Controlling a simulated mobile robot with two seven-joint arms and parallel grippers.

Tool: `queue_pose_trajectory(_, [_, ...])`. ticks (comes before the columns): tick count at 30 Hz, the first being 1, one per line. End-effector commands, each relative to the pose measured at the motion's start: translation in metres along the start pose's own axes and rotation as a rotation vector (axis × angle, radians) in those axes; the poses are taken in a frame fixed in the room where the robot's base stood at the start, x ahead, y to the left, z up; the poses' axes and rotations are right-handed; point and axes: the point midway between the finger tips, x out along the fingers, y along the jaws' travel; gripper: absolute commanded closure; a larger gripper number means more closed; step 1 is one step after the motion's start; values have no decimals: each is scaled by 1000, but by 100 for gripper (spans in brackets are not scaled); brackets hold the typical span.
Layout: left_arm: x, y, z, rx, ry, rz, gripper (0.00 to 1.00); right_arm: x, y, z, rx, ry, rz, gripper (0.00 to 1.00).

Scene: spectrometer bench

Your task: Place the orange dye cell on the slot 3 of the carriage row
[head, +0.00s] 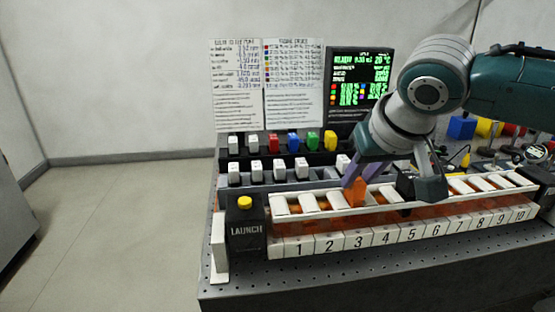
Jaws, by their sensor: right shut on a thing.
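The orange dye cell (356,193) is upright at the carriage row (276,219), behind the number 3 tile. My right gripper (358,181) is shut on it, reaching down from the upper right with purple fingers at the cell's top. I cannot tell whether the cell's base touches the row or is just above it. The row has white pieces with gaps between them, and numbered tiles along its front. My left gripper is not in view.
A black LAUNCH box (246,228) with a yellow button stands at the row's left end. Behind the row are racks with white and coloured cells (273,143). A dark block (406,184) stands at the row right of the orange cell. A screen (358,84) stands at the back.

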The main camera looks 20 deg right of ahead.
Motion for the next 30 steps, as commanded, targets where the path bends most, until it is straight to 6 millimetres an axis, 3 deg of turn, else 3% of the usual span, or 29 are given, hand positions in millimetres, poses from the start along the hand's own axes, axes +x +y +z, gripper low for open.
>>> queue_pose_trajectory(5, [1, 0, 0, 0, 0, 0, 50, 3, 0, 2, 1, 0, -1, 100])
queue_pose_trajectory(6, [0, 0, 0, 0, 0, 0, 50, 2, 0, 1, 1, 0, -1, 70])
queue_pose_trajectory(13, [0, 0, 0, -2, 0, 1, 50, 2, 0, 1, 0, 0, 0, 44])
queue_pose_trajectory(23, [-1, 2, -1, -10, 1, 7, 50, -3, 0, -1, -1, 2, -1, 44])
queue_pose_trajectory(30, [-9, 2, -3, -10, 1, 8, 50, -42, 0, -2, -2, 3, -3, 44])
